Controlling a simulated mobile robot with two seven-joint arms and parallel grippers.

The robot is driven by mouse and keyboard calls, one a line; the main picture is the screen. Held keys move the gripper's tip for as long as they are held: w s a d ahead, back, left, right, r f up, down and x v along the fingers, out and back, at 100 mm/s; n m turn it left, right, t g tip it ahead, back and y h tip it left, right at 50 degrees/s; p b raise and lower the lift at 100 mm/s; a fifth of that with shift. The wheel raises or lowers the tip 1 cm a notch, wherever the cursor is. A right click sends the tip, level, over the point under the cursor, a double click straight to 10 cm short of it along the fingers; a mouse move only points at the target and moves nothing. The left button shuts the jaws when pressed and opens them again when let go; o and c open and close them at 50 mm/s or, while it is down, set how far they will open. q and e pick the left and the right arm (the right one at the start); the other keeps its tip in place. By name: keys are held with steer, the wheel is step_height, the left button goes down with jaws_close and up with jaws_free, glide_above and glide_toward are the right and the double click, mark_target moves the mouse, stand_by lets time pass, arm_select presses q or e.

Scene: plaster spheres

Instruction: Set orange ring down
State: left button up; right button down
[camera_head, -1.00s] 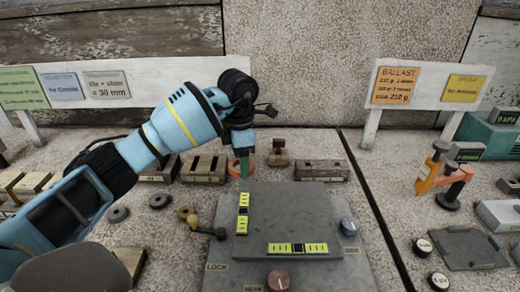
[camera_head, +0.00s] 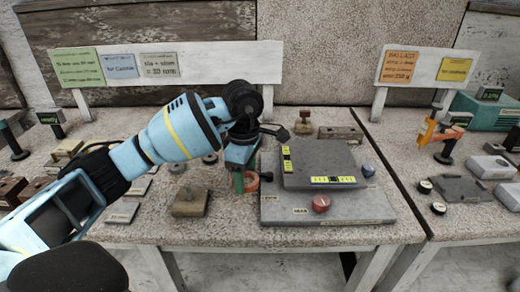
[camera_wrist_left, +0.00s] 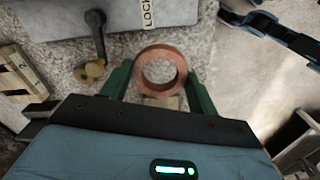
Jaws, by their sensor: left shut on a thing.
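My left gripper (camera_head: 245,182) is shut on the orange ring (camera_head: 252,182), just left of the grey panel box. One green finger shows in front of the ring in the head view. In the left wrist view the copper-orange ring (camera_wrist_left: 160,50) sits between the two green fingers of the left gripper (camera_wrist_left: 157,80), its hole facing the camera. The ring is close over the speckled tabletop (camera_head: 225,205); I cannot tell whether it touches. My right gripper is not recognisable in either view.
The grey panel box (camera_head: 330,212) with yellow-marked strips and a red knob (camera_head: 321,203) stands to the right. A brownish block (camera_head: 189,202) sits to the left. Clear tabletop lies between the block and the panel, near the front edge.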

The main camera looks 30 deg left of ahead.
arm_select(q)
steer(key=s+d+f+m, duration=0.1)
steer(key=s+d+m, duration=0.1)
steer(key=m, duration=0.1)
steer(key=s+d+m, duration=0.2)
steer(key=s+m, duration=0.1)
steer(key=m, duration=0.1)
steer(key=s+d+f+m, duration=0.1)
steer(key=s+d+m, duration=0.1)
steer(key=s+m, duration=0.1)
steer(key=shift+f+m, duration=0.3)
steer(key=shift+m, duration=0.4)
steer(key=s+d+f+m, duration=0.1)
steer(key=s+d+m, duration=0.2)
steer(key=s+m, duration=0.5)
steer(key=shift+s+d+f+m, duration=0.25)
steer(key=shift+s+d+m, duration=0.05)
steer(key=shift+m, duration=0.3)
steer(key=shift+a, duration=0.1)
